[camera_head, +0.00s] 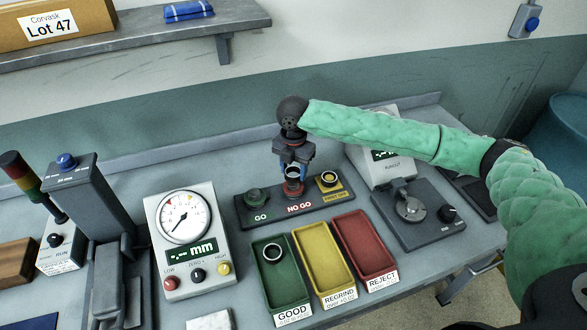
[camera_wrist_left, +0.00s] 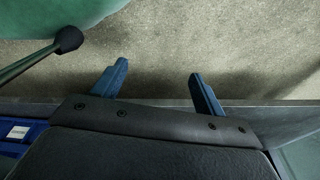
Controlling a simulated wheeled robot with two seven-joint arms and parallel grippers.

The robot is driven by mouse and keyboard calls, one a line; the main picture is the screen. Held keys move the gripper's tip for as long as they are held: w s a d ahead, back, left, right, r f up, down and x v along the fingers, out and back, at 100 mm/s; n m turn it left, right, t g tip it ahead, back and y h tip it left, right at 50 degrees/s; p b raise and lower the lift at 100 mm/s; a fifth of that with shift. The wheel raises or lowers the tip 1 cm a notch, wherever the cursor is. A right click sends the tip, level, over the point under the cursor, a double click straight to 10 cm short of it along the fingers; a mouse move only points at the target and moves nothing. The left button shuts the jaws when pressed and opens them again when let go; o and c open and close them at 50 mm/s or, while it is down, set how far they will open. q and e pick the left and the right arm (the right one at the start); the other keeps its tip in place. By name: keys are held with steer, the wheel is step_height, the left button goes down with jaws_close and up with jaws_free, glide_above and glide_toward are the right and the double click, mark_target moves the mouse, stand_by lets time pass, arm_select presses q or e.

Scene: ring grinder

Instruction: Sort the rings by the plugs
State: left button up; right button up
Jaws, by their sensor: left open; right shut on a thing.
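My right gripper (camera_head: 293,171), with blue fingers, is shut on a metal ring (camera_head: 292,173) just above the red NO GO plug (camera_head: 293,189); I cannot tell whether the ring touches the plug. The green GO plug (camera_head: 256,196) stands to its left. The yellow-marked plug (camera_head: 329,179) stands to its right with a ring-like rim around its top. One ring (camera_head: 272,251) lies in the green GOOD tray (camera_head: 288,296). The yellow REGRIND tray (camera_head: 324,264) and red REJECT tray (camera_head: 364,246) look empty. My left gripper (camera_wrist_left: 158,72) is open and empty, seen only in the left wrist view.
A dial gauge (camera_head: 186,235) stands left of the trays, with a dark column device (camera_head: 85,195) beyond it. A runout device (camera_head: 418,213) stands right. A shelf (camera_head: 130,35) holds a Lot 47 box (camera_head: 55,22). The left wrist view shows floor (camera_wrist_left: 160,35) beyond an edge.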

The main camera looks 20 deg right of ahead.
steer(key=shift+f+b, duration=0.4)
steer(key=shift+f, duration=1.4)
steer(key=o, duration=1)
steer(key=shift+o, duration=0.6)
steer(key=shift+r+b, duration=0.25)
steer(key=shift+b, duration=0.15)
step_height(320, 180, up, 7)
steer(key=shift+r+b, duration=0.1)
steer(key=shift+b, duration=1.1)
arm_select(q)
steer(key=w+d+r, duration=0.3)
steer(key=r, duration=0.5)
steer(key=shift+w+d, duration=0.2)
steer(key=shift+d, duration=0.1)
steer(key=shift+w, duration=0.1)
